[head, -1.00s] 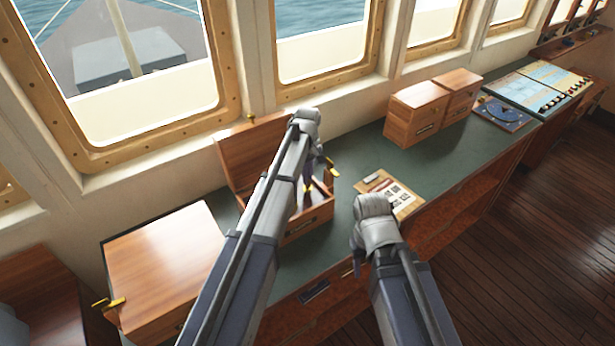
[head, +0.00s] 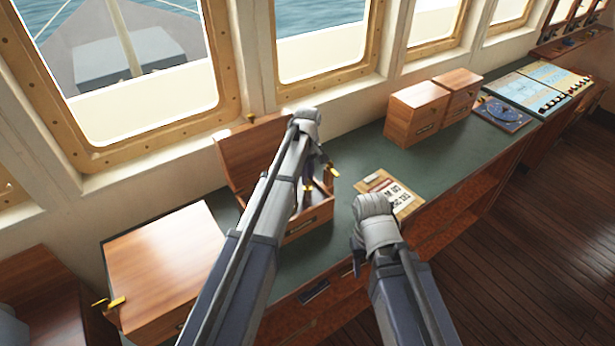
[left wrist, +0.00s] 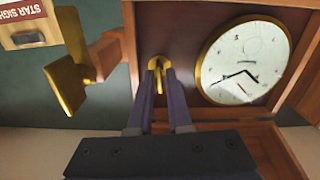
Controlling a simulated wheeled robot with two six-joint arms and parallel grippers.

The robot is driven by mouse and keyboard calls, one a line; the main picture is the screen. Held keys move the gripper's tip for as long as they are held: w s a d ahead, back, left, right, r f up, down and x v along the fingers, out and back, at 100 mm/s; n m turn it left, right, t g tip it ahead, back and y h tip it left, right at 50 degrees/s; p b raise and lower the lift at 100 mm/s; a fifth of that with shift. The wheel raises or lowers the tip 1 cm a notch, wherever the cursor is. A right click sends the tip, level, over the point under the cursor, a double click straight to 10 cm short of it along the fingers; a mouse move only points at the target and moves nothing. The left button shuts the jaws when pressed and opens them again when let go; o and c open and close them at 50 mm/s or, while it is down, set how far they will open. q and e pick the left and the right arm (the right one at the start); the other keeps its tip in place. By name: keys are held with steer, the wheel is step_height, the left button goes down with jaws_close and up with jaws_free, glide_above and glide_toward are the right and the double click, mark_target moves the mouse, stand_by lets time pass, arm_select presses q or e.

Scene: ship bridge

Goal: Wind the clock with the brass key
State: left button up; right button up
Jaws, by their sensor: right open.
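An open wooden clock box (head: 307,222) stands on the green counter, its lid raised at the back. In the left wrist view the white clock dial (left wrist: 240,75) with a brass rim lies inside, right of my left fingers. My left gripper (left wrist: 158,78) reaches down into the box, its fingers closed around the brass key (left wrist: 156,63) beside the dial. Its lower end is hidden, so I cannot tell how deep it sits. My left forearm hides much of the box in the head view. My right gripper (head: 356,257) hangs open and empty by the counter's front edge.
A brass fitting (left wrist: 68,86) sticks out at the box's side. A card (head: 392,196) lies right of the box. A closed wooden case (head: 160,265) stands left, two smaller boxes (head: 416,112) further back right.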

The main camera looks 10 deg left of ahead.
arm_select(q)
steer(key=shift+o, duration=1.4)
steer(key=shift+r, duration=0.15)
step_height(320, 180, up, 8)
steer(key=p, duration=0.8)
steer(key=shift+f, duration=0.2)
